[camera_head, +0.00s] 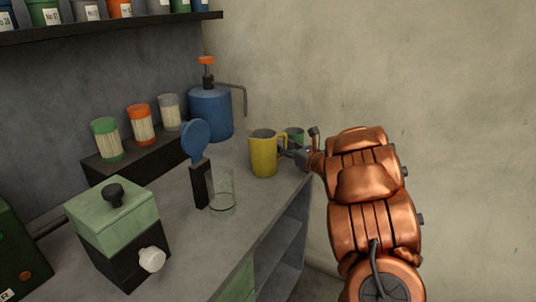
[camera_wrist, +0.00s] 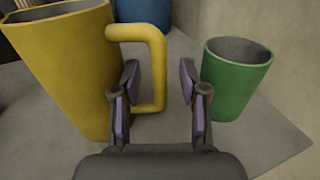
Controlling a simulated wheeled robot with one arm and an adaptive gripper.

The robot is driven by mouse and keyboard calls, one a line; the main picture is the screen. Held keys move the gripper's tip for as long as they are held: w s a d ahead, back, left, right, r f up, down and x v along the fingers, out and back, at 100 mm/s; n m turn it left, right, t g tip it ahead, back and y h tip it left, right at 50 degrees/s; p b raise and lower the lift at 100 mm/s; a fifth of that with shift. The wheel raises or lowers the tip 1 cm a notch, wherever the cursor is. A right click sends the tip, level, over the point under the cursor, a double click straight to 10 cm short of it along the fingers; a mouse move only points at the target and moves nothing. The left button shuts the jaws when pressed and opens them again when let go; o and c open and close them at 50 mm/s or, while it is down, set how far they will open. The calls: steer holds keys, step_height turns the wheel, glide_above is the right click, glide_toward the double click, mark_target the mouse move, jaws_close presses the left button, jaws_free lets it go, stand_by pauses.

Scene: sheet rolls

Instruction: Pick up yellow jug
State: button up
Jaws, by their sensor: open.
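The yellow jug (camera_head: 263,154) stands upright near the right edge of the counter in the head view. In the wrist view the yellow jug (camera_wrist: 65,65) fills the left, with its handle (camera_wrist: 155,65) pointing right toward the jaws. My gripper (camera_wrist: 158,85) is open, its left finger close by the handle and its right finger out to the right of it. The frames do not settle whether the left finger touches the handle. In the head view my gripper (camera_head: 290,151) is just right of the jug, partly hidden by my arm.
A green cup (camera_wrist: 235,80) stands close to my right finger. A blue pump container (camera_head: 210,112) stands behind the jug. A clear glass (camera_head: 221,192) and a blue-headed black device (camera_head: 200,180) stand to its left. The counter (camera_head: 235,240) ends on the right.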

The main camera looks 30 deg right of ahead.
steer(key=shift+c, duration=0.4)
jaws_close()
stand_by(0.4)
